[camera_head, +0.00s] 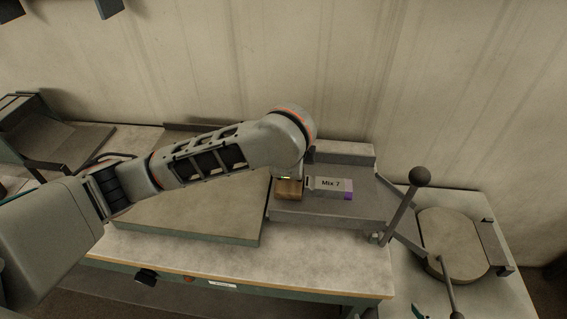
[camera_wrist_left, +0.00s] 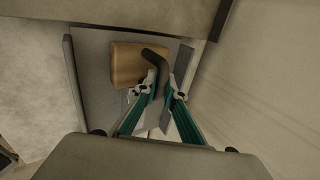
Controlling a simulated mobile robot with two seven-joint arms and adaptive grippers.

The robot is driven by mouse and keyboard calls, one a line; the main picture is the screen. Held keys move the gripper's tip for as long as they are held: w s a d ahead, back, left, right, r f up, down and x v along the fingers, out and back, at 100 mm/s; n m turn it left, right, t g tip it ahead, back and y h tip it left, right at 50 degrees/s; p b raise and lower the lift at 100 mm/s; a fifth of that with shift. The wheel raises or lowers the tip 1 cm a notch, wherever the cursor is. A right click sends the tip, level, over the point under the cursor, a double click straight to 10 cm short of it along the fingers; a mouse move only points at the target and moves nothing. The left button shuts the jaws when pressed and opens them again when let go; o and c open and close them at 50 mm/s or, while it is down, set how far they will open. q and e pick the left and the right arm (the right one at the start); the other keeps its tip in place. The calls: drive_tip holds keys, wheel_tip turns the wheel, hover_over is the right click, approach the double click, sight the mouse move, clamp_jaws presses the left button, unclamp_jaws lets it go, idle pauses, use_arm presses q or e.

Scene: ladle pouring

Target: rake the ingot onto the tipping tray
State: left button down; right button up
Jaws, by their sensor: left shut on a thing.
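The ingot appears to be the brown block (camera_head: 288,189), at the left end of the grey tipping tray (camera_head: 325,213). In the left wrist view the ingot (camera_wrist_left: 127,66) lies on a grey surface between two raised edges. My left gripper (camera_wrist_left: 158,92) is shut on a dark hooked tool (camera_wrist_left: 154,57), whose bent end overlaps the ingot's right side in the picture; I cannot tell if they touch. In the head view my left wrist hides the fingers and the tool. My right gripper is in neither view.
A grey piece labelled "Mix 7" (camera_head: 330,187) with a purple corner is just right of the ingot. A lever with a ball knob (camera_head: 420,176) rises at the tray's right. A round-topped vessel (camera_head: 453,243) stands further right. A flat slab (camera_head: 200,213) lies left. The bench front (camera_head: 250,268) is clear.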

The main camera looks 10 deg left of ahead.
use_arm(q)
drive_tip(key=shift+d, duration=0.45)
drive_tip(key=shift+a, duration=1)
drive_tip(key=shift+a+r, duration=0.1)
drive_tip(key=shift+r, duration=0.1)
drive_tip(key=shift+a+r, duration=0.25)
drive_tip(key=shift+r, duration=1.4)
drive_tip(key=shift+a+r, duration=0.2)
drive_tip(key=shift+r, duration=1.45)
drive_tip(key=shift+s, duration=0.15)
